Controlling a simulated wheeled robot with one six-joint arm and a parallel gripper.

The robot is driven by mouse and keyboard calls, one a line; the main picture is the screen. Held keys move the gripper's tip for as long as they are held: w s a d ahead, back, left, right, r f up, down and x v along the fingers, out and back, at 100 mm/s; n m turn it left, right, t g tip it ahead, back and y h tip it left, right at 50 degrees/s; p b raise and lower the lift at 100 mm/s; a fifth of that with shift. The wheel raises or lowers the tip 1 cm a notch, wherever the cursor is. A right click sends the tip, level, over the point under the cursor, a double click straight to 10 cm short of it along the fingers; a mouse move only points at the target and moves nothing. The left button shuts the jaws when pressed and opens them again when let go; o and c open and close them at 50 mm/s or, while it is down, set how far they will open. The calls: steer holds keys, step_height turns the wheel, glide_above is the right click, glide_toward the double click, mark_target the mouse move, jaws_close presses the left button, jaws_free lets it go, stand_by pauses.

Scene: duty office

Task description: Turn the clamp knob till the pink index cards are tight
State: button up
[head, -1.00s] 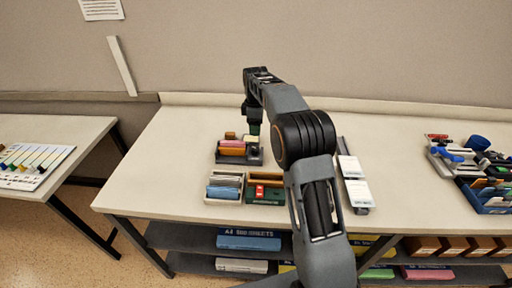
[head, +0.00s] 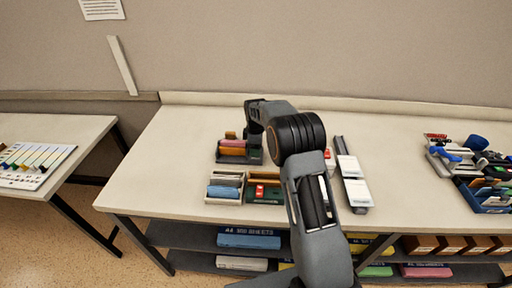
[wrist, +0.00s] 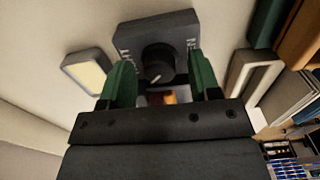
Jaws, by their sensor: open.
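A dark round knob (wrist: 158,62) with a pale pointer line sits on a grey block (wrist: 165,24) with white lettering in the wrist view. My gripper (wrist: 161,72) is open, its green fingers on either side of the knob, with gaps visible between them and it. An orange and reddish patch shows low between the fingers; I cannot tell what it is. In the head view, a dark holder (head: 240,161) has pinkish, orange and brown cards (head: 232,143) standing in it, beside my arm. My arm hides the knob and gripper there.
In front of the holder stand a pale tray (head: 223,200) and a green tray (head: 265,201). A grey rail with white cards (head: 355,190) lies to the right. More office items (head: 485,170) crowd the right end. The table's left part is clear.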

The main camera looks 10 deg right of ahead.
steer(key=c, duration=0.9)
steer(key=shift+m+b, duration=0.3)
steer(key=shift+m, duration=1.3)
steer(key=o, duration=0.9)
step_height(320, 180, up, 14)
steer(key=b, duration=0.1)
